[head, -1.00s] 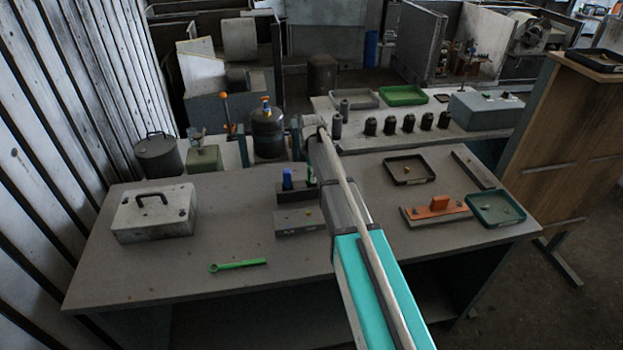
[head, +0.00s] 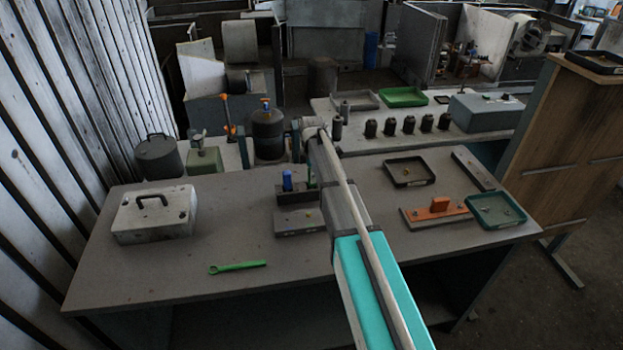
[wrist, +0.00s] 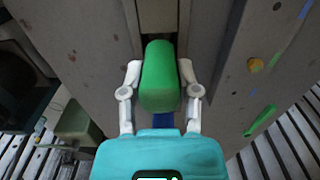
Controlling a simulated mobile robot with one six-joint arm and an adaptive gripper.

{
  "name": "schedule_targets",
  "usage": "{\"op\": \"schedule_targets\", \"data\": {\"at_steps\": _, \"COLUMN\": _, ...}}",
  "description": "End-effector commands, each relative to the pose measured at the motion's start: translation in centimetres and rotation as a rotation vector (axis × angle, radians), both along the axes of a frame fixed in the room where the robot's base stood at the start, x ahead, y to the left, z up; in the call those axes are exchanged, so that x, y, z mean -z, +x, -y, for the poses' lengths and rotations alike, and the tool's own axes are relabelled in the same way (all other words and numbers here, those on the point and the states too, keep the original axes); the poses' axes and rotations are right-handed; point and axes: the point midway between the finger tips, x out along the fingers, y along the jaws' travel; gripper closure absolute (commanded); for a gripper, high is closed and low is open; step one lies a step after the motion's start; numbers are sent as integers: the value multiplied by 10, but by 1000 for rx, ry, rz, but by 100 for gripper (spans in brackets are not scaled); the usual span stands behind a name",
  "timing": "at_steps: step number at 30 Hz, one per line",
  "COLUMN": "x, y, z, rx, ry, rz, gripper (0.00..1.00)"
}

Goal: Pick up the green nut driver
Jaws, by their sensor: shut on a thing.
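The green nut driver (wrist: 160,78) shows in the wrist view as a thick, rounded green handle. My gripper (wrist: 160,72) is shut on it, with one pale finger against each side. Its lower end is hidden, and I cannot tell whether it is clear of the rack. In the head view only a thin green sliver of it (head: 311,178) shows beside my arm, which hides most of my gripper there.
A blue-handled tool (head: 287,181) stands in the dark rack (head: 291,197). A grey block with a yellow knob (head: 299,223) lies in front. A green wrench (head: 238,267), a grey metal box (head: 154,215) and a dark tray (head: 409,171) are on the bench.

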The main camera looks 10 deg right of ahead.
Motion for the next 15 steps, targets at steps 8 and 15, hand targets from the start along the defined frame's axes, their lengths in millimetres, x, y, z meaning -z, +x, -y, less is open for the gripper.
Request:
{"op": "schedule_targets", "data": {"at_steps": 8, "x": -3, "y": 0, "z": 0, "rx": 0, "ry": -1, "rz": 0, "gripper": 100}}
{"op": "schedule_targets", "data": {"at_steps": 15, "x": -16, "y": 0, "z": 0, "rx": 0, "ry": 0, "rz": 0, "gripper": 100}}
